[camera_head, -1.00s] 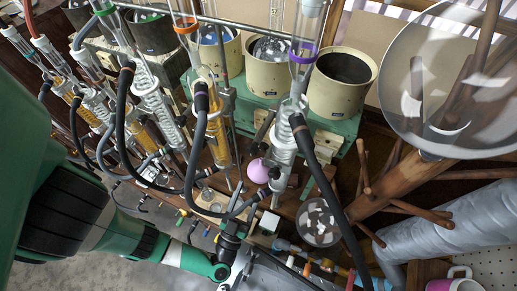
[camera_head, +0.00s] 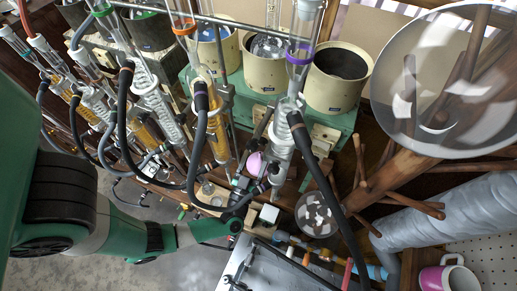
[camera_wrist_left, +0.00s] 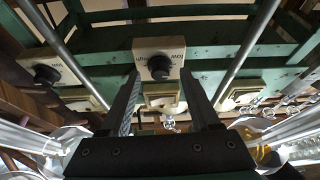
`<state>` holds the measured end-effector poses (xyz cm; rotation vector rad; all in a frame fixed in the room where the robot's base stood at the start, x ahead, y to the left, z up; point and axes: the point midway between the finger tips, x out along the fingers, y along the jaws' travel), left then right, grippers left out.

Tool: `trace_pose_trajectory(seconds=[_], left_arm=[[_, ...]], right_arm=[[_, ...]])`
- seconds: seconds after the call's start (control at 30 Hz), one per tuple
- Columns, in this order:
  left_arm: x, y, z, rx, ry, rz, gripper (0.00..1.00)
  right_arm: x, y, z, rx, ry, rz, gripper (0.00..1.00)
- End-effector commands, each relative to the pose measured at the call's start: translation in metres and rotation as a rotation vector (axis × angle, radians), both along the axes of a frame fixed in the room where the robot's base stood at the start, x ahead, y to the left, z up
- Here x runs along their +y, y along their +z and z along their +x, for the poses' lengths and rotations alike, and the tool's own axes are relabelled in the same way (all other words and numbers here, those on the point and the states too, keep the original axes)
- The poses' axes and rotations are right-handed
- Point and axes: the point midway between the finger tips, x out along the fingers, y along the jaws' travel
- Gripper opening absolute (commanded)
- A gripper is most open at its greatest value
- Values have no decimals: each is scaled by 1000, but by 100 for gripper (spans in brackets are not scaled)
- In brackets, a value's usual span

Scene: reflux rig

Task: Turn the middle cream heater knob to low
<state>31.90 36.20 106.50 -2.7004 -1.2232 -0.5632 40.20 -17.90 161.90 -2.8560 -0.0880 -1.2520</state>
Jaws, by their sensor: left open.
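The middle cream heater (camera_head: 270,72) is a round pot on the green shelf, between two similar heaters in the head view. In the left wrist view a cream control plate (camera_wrist_left: 147,46) carries a black knob (camera_wrist_left: 160,68) and small lettering that appears upside down. My left gripper (camera_wrist_left: 160,76) is open, its two black fingers reaching toward the plate with the knob between their tips; contact cannot be told. In the head view my left gripper (camera_head: 244,186) is among the hoses under the rig, its fingers mostly hidden. My right gripper is not in view.
Another cream plate with a black knob (camera_wrist_left: 46,74) is at left in the wrist view. Metal rods (camera_wrist_left: 248,48) slant past both sides. Black hoses (camera_head: 322,180) and glass condensers (camera_head: 284,130) crowd the shelf front. A round flask (camera_head: 318,213) hangs to the right.

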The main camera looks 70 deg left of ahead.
Motion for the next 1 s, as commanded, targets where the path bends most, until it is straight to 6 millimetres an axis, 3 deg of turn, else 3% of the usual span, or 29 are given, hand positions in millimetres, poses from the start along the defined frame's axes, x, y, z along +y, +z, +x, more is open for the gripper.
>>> trace_pose_trajectory(seconds=[0.3,0.67,0.83,1.0], left_arm=[[4,2,3,0,0,0,63],[3,1,2,0,1,0,0],[3,1,3,-5,0,-4,0],[1,1,4,-123,-2,-108,0]], right_arm=[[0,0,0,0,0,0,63],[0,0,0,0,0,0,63],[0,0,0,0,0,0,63],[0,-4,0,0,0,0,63]])
